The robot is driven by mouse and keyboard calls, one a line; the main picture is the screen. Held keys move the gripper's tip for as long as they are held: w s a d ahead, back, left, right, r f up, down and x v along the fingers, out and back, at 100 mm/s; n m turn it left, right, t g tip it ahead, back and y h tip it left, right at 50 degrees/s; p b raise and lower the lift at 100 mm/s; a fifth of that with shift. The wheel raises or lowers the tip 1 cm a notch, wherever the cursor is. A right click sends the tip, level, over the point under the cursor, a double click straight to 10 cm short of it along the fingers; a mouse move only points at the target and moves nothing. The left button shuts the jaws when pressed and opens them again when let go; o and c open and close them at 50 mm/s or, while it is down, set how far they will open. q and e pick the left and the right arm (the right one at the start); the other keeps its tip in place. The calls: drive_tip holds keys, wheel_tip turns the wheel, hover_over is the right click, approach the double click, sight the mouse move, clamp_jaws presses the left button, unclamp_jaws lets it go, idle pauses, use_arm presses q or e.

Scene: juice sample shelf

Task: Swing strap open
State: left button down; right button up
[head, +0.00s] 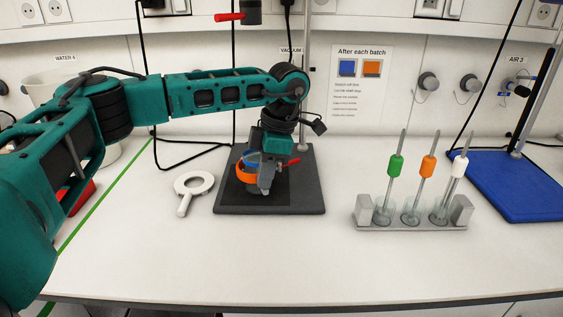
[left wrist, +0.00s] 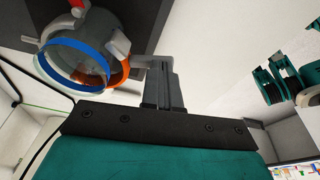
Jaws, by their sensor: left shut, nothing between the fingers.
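A clear round vessel (left wrist: 75,62) with a blue ring (left wrist: 78,56) and an orange ring (left wrist: 118,72) stands on the black base plate of a stand. A pale grey curved piece (left wrist: 118,46), possibly the strap, lies along the vessel's side near my fingers. My left gripper (left wrist: 161,62) is shut and empty, pointing down beside the vessel; I cannot tell whether it touches it. A red piece (head: 293,161) shows just right of the gripper.
A white ring with a handle (head: 181,201) lies left of the dark base plate (head: 308,195). A grey rack (head: 400,225) with green, orange and white-marked rods stands right. A blue stand base (head: 530,190) is further right. The front table is clear.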

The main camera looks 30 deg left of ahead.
use_arm(q)
drive_tip(key=s+a+m+t, duration=0.3)
drive_tip(key=s+a+m, duration=0.3)
drive_tip(key=a+m, duration=0.6)
drive_tip(key=shift+s+m, duration=0.15)
drive_tip(key=shift+m, duration=0.55)
use_arm(e)
drive_tip(key=shift+w+r, duration=0.1)
idle(0.4)
use_arm(q)
drive_tip(key=shift+a, duration=0.35)
idle(0.7)
idle(0.4)
drive_tip(key=s+d+r+p, duration=0.2)
drive_tip(key=d+r, duration=0.3)
drive_tip(key=r, duration=0.6)
drive_tip(key=shift+d, duration=0.25)
use_arm(e)
drive_tip(key=shift+s+d+r, duration=0.4)
drive_tip(key=shift+r, duration=0.15)
drive_tip(key=shift+s+d+r, duration=0.35)
drive_tip(key=shift+s+r, duration=0.05)
drive_tip(key=shift+r, duration=0.15)
